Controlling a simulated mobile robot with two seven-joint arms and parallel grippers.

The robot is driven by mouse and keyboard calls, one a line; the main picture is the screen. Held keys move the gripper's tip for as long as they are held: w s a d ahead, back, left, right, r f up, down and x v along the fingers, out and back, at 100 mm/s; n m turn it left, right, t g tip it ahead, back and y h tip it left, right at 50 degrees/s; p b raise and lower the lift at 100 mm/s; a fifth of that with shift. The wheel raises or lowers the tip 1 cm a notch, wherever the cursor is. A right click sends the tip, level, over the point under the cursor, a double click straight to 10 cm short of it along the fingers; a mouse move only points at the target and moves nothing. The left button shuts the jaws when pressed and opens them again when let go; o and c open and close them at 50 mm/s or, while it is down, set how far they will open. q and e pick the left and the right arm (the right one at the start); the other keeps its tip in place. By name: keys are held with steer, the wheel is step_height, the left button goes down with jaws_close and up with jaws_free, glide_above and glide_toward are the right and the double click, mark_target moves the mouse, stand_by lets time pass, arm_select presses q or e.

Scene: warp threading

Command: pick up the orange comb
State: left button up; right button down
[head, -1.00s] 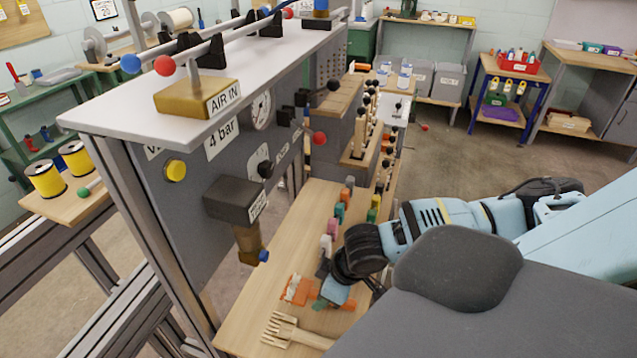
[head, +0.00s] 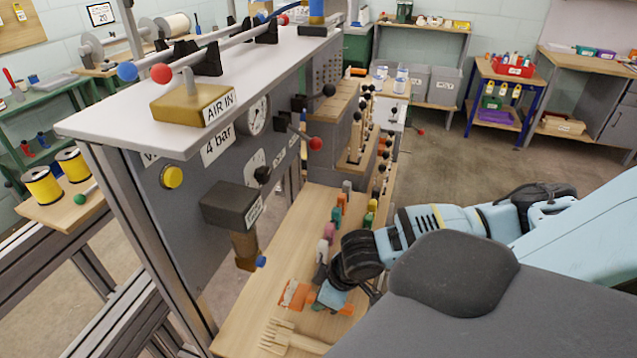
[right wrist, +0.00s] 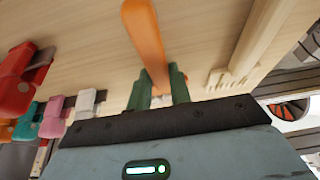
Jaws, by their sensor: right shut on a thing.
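The orange comb (head: 294,294) lies at the near end of the wooden bench top in the head view, partly hidden by my right gripper (head: 330,300). Orange shows on both sides of the gripper. In the right wrist view, the long orange part of the comb (right wrist: 146,40) runs down between the green fingers of my right gripper (right wrist: 158,84), which are shut on it. I cannot tell whether the comb touches the bench. My left gripper is not in view.
A pale wooden comb (head: 284,338) lies close by, also visible in the right wrist view (right wrist: 238,66). Several coloured clips, including a pink one (head: 328,233), line the bench behind the gripper. The grey machine panel (head: 185,222) with a dark valve block (head: 230,205) stands to the left.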

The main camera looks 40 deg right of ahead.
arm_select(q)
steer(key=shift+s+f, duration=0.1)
